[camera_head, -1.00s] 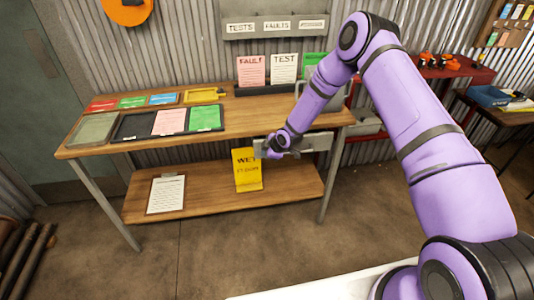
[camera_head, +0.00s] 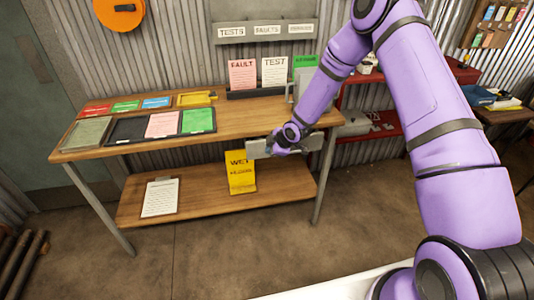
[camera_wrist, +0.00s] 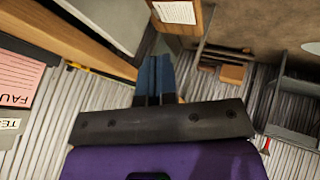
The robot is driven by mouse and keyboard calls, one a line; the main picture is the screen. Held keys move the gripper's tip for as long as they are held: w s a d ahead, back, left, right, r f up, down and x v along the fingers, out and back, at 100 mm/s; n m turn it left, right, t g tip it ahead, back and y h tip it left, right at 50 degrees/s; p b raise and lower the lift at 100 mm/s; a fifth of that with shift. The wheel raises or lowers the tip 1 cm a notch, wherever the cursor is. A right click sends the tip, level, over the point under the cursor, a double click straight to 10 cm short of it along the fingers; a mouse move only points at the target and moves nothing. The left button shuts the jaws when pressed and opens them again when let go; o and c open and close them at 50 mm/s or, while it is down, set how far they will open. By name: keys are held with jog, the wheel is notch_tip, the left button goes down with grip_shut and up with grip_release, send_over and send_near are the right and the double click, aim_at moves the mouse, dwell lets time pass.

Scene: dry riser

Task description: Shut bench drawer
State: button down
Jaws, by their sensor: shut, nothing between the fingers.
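The wooden bench (camera_head: 245,117) stands against the corrugated wall. Its grey drawer (camera_head: 257,150) is under the right part of the bench top, with its front showing at the front edge. How far it stands out is hard to tell. My gripper (camera_head: 277,147) is at the drawer front and hides its middle. In the wrist view, the fingers of my gripper (camera_wrist: 153,78) are together with nothing between them. A grey surface, probably the drawer (camera_wrist: 112,20), lies just left of the fingers. I cannot tell whether they touch it.
A lower shelf (camera_head: 205,202) holds a yellow sign (camera_head: 240,173) and a clipboard (camera_head: 160,197). Papers and trays lie on the bench top. A red shelf unit (camera_head: 385,128) stands to the right. The floor in front is clear.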

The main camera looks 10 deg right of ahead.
jog(key=s+d, duration=0.5)
jog(key=d, duration=0.6)
jog(key=w+a+f, duration=0.3)
jog(key=w+f, duration=0.4)
jog(key=w, duration=0.1)
jog(key=shift+w+a+f+y, duration=0.3)
jog(key=shift+w+a+f, duration=0.05)
jog(key=shift+a, duration=0.05)
